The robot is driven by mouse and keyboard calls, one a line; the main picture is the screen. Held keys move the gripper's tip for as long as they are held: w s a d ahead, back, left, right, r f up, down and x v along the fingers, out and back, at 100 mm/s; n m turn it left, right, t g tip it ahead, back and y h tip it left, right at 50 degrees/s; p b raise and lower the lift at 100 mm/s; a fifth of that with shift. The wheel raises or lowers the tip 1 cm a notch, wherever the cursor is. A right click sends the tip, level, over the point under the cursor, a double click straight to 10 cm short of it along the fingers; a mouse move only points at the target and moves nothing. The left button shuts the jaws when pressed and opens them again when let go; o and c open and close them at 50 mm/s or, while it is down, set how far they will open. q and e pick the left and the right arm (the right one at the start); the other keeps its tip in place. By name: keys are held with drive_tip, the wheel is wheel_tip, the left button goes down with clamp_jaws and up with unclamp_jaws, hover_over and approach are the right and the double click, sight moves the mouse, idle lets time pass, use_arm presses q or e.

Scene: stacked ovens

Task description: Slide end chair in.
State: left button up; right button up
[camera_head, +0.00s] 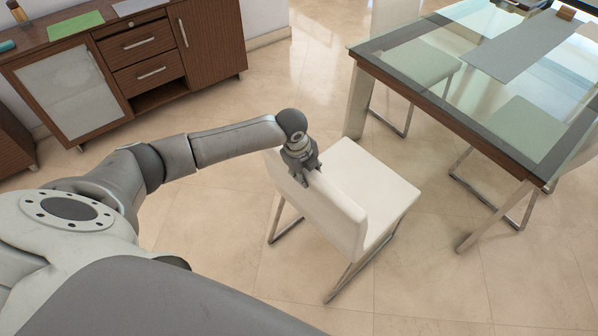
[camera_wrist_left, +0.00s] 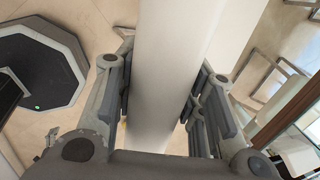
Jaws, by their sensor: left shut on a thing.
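The end chair (camera_head: 365,185) is white with metal legs and stands before the near end of the glass-topped table (camera_head: 440,98). Its seat faces the table, and floor shows between the seat and the table end. My left gripper (camera_head: 308,176) is shut on the top edge of the chair's backrest (camera_head: 330,215). In the left wrist view, the fingers of the left gripper (camera_wrist_left: 160,100) lie on both sides of the white backrest (camera_wrist_left: 165,75). My right gripper is not in view.
A brown wooden sideboard (camera_head: 215,40) stands at the back left, with a green mat (camera_head: 76,25) on top. More white chairs (camera_head: 425,65) are tucked along the table's sides. The tiled floor (camera_head: 450,285) around the end chair is clear.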

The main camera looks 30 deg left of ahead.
use_arm(q)
drive_tip(key=w+d+b, duration=0.3)
drive_tip(key=w, duration=0.4)
drive_tip(key=shift+w+d, duration=0.15)
drive_tip(key=shift+d, duration=0.1)
drive_tip(key=w+d+b, duration=0.3)
drive_tip(key=w+b, duration=0.3)
drive_tip(key=w, duration=0.2)
drive_tip(key=shift+w+d+b, duration=0.15)
drive_tip(key=shift+d+b, duration=0.1)
drive_tip(key=shift+b, duration=0.1)
idle(0.4)
